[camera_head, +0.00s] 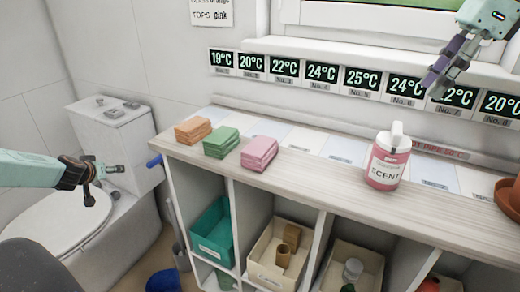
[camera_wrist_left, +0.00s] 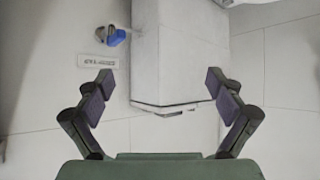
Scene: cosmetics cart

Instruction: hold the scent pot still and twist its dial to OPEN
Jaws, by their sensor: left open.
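The scent pot (camera_head: 384,172) is a pink container labelled SCENT, standing upright on the counter right of centre in the head view. Its white top (camera_head: 397,138) rises above the pink body; any dial marking is too small to read. My left gripper (camera_head: 106,182) is open and empty at the far left, over the toilet and well away from the pot. In the left wrist view its fingers (camera_wrist_left: 159,82) are spread apart with nothing between them. My right gripper (camera_head: 434,86) is high at the upper right, above the pot and apart from it; its finger gap is unclear.
Orange, green and pink cloth stacks (camera_head: 193,130) (camera_head: 221,142) (camera_head: 259,153) lie on the counter's left part. A terracotta dish (camera_head: 508,198) stands at its right end. Shelf bins sit below, including a green bin (camera_head: 212,235). Temperature displays (camera_head: 321,74) line the wall. Counter around the pot is clear.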

